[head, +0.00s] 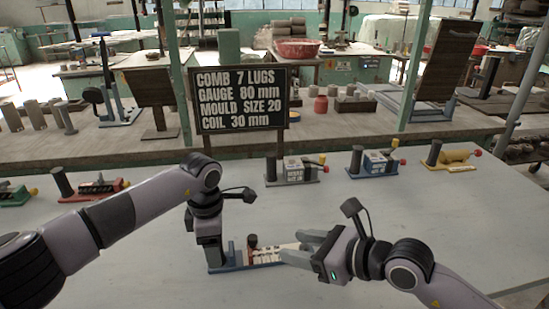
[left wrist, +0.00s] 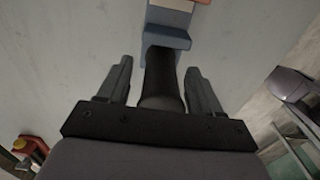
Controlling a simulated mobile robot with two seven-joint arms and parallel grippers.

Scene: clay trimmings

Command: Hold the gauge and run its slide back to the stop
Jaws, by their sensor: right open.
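The gauge (head: 236,266), with a blue base, lies on the grey table in front of me. It carries a pale marked strip (head: 270,255) and a small dark reddish knob (head: 252,241). My left gripper (head: 213,258) is over its left end. In the left wrist view the gauge's black post (left wrist: 160,72) stands between the open fingers of my left gripper (left wrist: 160,85), with a gap on each side. The blue base (left wrist: 167,38) shows beyond it. My right gripper (head: 297,247) is open at the gauge's right end; its fingers hide that end, and I cannot tell whether they touch it.
Behind stand a grey gauge (head: 292,181), a blue gauge (head: 370,171) and a yellow gauge (head: 452,167). A red gauge (head: 95,188) and a green one (head: 14,196) are at left. A black sign (head: 240,98) stands at the back. The table's front is clear.

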